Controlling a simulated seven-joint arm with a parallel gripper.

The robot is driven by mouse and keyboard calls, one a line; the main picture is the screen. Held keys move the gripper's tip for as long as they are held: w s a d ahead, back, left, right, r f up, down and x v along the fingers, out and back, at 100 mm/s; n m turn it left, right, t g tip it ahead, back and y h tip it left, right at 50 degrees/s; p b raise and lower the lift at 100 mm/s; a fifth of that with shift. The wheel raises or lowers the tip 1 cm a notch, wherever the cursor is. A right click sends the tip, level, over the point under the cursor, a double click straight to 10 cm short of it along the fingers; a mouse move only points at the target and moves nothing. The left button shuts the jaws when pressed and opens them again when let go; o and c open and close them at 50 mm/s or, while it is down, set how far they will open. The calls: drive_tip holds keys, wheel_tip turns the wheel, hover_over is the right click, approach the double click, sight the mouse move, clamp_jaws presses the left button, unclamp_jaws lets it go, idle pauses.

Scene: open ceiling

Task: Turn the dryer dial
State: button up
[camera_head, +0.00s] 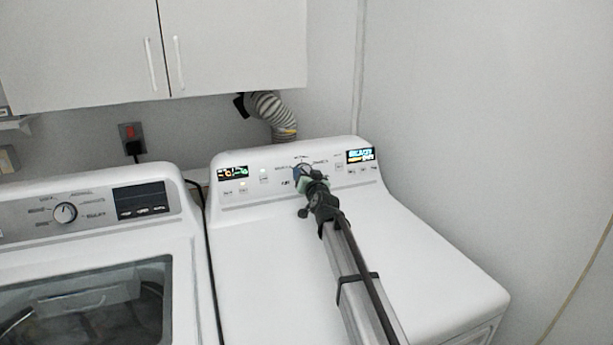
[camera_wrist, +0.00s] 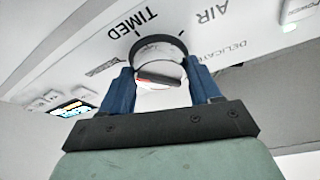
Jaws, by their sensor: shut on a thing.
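The white dryer (camera_head: 262,250) stands on the right in the head view. Its dial shows in the wrist view as a round knob (camera_wrist: 158,50) with a dark rim, a light face and a red and dark mark. My gripper (camera_wrist: 160,84) has its two blue fingers on either side of the dial and is shut on it. In the head view my gripper (camera_head: 304,173) is at the middle of the dryer's control panel, and it hides most of the dial. The words TIMED, AIR and DELICATE are printed around the dial.
A washer with its own dial (camera_head: 65,212) stands to the left, close beside the dryer. White cupboards (camera_head: 235,45) hang above. A striped vent hose (camera_head: 272,112) runs down behind the dryer. A plain wall is on the right.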

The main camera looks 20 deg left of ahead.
idle(0.3)
drive_tip(key=o, duration=1.1)
drive_tip(key=shift+c, duration=0.2)
drive_tip(key=v, duration=1.4)
drive_tip(key=shift+w, duration=0.1)
